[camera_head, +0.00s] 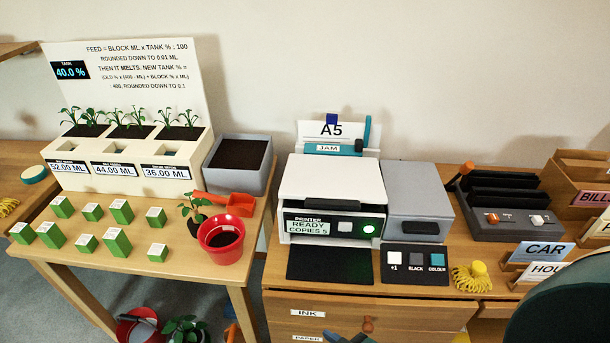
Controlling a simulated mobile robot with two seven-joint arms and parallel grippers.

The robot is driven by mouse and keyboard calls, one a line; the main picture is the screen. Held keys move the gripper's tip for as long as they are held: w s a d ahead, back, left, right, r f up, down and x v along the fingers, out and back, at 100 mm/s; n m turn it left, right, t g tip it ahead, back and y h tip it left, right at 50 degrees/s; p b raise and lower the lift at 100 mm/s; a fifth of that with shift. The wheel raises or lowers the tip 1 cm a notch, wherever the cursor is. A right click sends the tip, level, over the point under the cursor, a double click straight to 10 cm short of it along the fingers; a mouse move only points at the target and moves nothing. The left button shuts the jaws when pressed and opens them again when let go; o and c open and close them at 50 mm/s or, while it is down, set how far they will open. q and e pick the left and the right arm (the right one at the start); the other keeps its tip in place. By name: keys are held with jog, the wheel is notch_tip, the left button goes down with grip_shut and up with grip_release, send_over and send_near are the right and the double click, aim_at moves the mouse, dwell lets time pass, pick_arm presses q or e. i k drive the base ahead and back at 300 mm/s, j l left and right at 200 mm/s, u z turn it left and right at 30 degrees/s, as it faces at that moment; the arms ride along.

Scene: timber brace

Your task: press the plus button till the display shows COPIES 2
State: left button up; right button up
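The printer (330,190) stands on the wooden desk, white with a dark front slot. Its display (307,224) reads PRINTER, READY, COPIES 5. Right of the display are a pale square (345,227) and a glowing green round light or button (368,230). A dark panel (415,268) in front of the grey unit carries white, black and teal squares. The white square, labelled +1, is the plus button (394,257); the others read BLACK and COLOUR. Nothing covers the plus button.
A dark tray (329,264) lies before the printer. A yellow tasselled object (472,278) sits right of the panel. A grey organiser (508,208) and CAR sign (543,251) stand further right. A dark green rounded shape (565,305) blocks the lower right corner.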

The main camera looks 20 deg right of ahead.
aim_at(394, 258)
jog(key=z, duration=0.45)
jog(key=k+l+z, duration=0.1)
jog(key=z, duration=0.35)
jog(key=l+z, duration=0.15)
jog(key=z, duration=0.3)
